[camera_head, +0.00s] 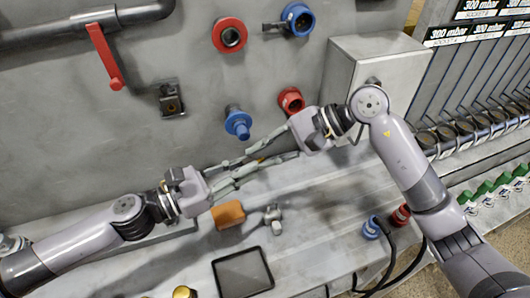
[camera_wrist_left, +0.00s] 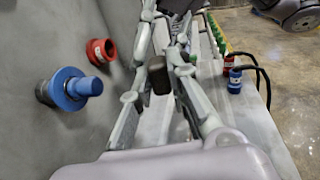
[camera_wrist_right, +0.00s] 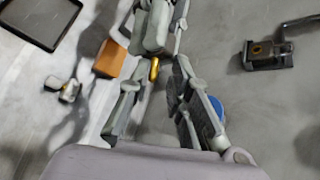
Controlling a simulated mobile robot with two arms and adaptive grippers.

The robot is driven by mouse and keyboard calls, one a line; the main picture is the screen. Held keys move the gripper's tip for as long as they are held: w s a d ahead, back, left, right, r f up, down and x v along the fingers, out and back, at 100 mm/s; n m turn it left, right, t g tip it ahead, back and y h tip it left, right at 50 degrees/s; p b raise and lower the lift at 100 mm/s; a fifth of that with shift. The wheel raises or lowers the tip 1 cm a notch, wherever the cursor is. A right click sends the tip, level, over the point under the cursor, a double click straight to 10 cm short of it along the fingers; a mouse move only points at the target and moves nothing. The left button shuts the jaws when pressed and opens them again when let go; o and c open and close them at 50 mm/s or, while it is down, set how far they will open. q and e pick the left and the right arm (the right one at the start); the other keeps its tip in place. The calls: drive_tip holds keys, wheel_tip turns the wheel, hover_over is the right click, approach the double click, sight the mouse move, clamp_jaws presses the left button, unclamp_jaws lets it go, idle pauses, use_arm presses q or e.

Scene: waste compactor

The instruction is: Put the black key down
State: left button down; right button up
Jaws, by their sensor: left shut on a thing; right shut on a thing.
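My left gripper (camera_head: 238,176) and my right gripper (camera_head: 270,146) face each other above the grey ledge, and their fingers overlap. Both are shut on what looks like the black key, mostly hidden by the fingers. A dark, blunt piece of the key (camera_wrist_left: 158,75) shows between the fingers in the left wrist view. In the right wrist view a small gold part (camera_wrist_right: 154,70) shows between the fingers; I cannot tell whether it belongs to the key. The held piece is above the ledge, not resting on it.
An orange block (camera_head: 229,214), a small grey metal part (camera_head: 273,217) and a black-rimmed tray (camera_head: 243,273) lie on the ledge below. Blue (camera_head: 238,124) and red (camera_head: 291,101) connectors stick out of the wall behind. Cabled plugs (camera_head: 371,228) stand at right. Bare ledge lies between.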

use_arm(q)
drive_tip(key=c, duration=1.5)
unclamp_jaws()
use_arm(e)
drive_tip(key=shift+s, duration=0.1)
clamp_jaws()
use_arm(q)
drive_tip(key=shift+o, duration=0.2)
